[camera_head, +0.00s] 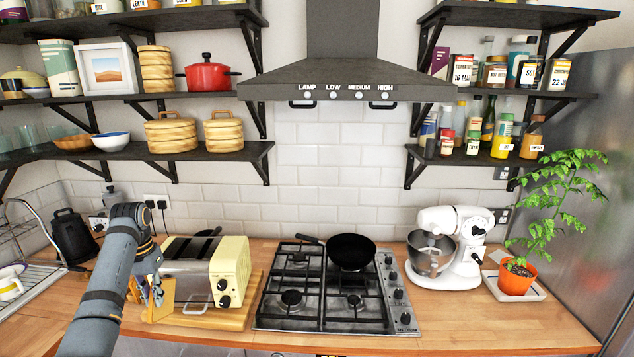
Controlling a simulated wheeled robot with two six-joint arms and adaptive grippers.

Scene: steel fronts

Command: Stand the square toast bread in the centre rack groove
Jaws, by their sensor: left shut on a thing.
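The square toast bread (165,298) is a small tan slice at the left end of the counter, in front of the toaster's left side. My left gripper (154,290) is shut on it and holds it roughly upright; the gripper partly covers it. I cannot tell whether the bread touches the wooden board (236,318) under it. A thin pale wire shape (197,308) stands just right of the bread, before the toaster; I cannot make out any grooves there. My right gripper is out of view.
The cream and steel toaster (229,273) stands close to the right of my gripper. A wire dish rack (22,238) and a black kettle (73,237) are at the left. The gas hob (318,318) with a black pan (350,252), a mixer (447,272) and a potted plant (517,279) lie further right.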

